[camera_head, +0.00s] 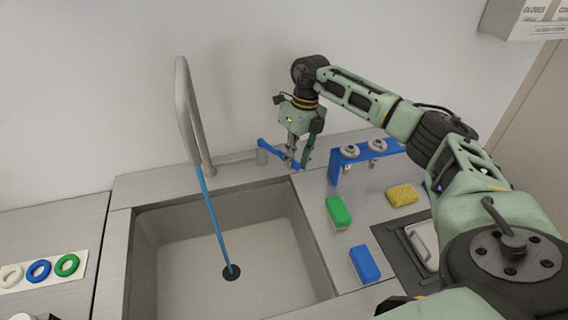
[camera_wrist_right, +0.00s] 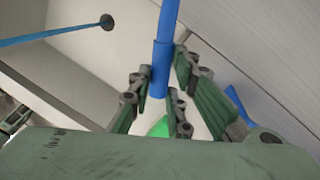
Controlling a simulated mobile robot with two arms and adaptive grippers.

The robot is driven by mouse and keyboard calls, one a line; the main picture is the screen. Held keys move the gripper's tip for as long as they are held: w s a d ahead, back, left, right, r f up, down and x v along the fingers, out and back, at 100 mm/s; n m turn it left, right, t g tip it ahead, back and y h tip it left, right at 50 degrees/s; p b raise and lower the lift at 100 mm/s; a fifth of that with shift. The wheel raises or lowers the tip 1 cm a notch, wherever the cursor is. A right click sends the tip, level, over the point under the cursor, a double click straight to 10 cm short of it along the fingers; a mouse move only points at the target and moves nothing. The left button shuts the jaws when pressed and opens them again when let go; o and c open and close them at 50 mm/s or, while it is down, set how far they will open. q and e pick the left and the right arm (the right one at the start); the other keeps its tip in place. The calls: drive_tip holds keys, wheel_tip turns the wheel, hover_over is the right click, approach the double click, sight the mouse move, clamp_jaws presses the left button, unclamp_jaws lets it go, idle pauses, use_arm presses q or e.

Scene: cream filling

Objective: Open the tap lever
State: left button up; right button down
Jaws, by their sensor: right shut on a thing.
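The blue tap lever (camera_head: 277,153) extends from the tap base at the back of the sink, and my right gripper (camera_head: 298,162) is at its right end. In the right wrist view the blue lever (camera_wrist_right: 162,65) runs down between the fingers of my right gripper (camera_wrist_right: 158,98), which is shut on it. The grey tap spout (camera_head: 186,110) arches over the sink. A thin blue stream of water (camera_head: 212,215) runs from the spout to the drain.
The sink (camera_head: 290,262) is otherwise empty. To its right are a green block (camera_head: 338,212), a blue block (camera_head: 364,264), a yellow sponge (camera_head: 402,195) and a blue rack (camera_head: 336,168) with metal pieces. Coloured rings lie on a white strip (camera_head: 82,266) at left.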

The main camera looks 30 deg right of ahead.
drive_tip(key=shift+w+d+n, duration=0.15)
drive_tip(key=shift+d+n, duration=0.25)
drive_tip(key=shift+d, duration=0.05)
drive_tip(key=c, duration=1.6)
unclamp_jaws()
drive_tip(key=r, duration=0.4)
drive_tip(key=d+r, duration=0.1)
drive_tip(key=r, duration=0.3)
drive_tip(key=d+r, duration=0.1)
drive_tip(key=r, duration=0.3)
drive_tip(key=shift+w+d, duration=0.15)
drive_tip(key=shift+w, duration=0.05)
drive_tip(key=shift+f, duration=0.15)
